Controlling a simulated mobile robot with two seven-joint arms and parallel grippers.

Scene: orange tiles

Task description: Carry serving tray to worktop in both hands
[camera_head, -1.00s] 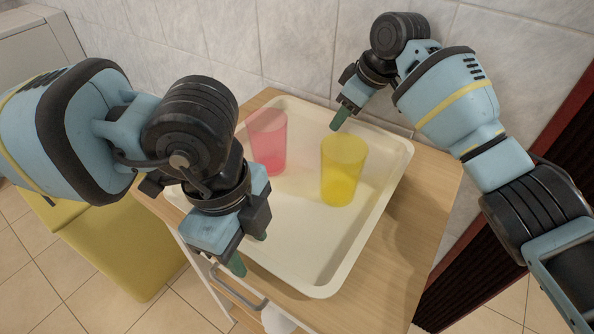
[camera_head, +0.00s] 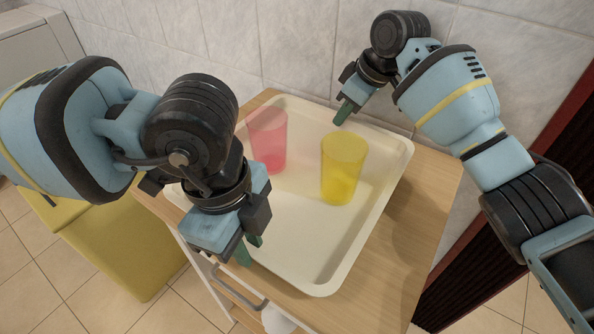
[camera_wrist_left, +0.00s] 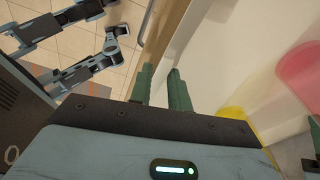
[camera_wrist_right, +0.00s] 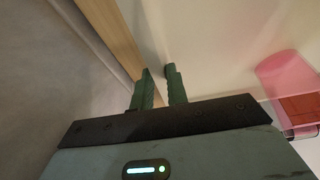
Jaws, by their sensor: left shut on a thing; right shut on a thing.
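The cream serving tray (camera_head: 300,240) lies on a wooden-topped cabinet. A pink translucent cup (camera_head: 267,142) and a yellow translucent cup (camera_head: 342,170) stand upright in it. My left gripper (camera_head: 249,251) is shut on the tray's near-left rim; in the left wrist view its green fingers (camera_wrist_left: 161,88) sit either side of the rim. My right gripper (camera_head: 344,110) is shut on the tray's far rim by the wall, and its fingers (camera_wrist_right: 158,86) straddle the rim in the right wrist view. The tray looks level.
The wooden cabinet top (camera_head: 430,190) has bare room right of the tray. A tiled wall (camera_head: 290,45) stands close behind. A yellow-green piece of furniture (camera_head: 120,245) is at the left, and a dark red-edged panel (camera_head: 500,240) at the right.

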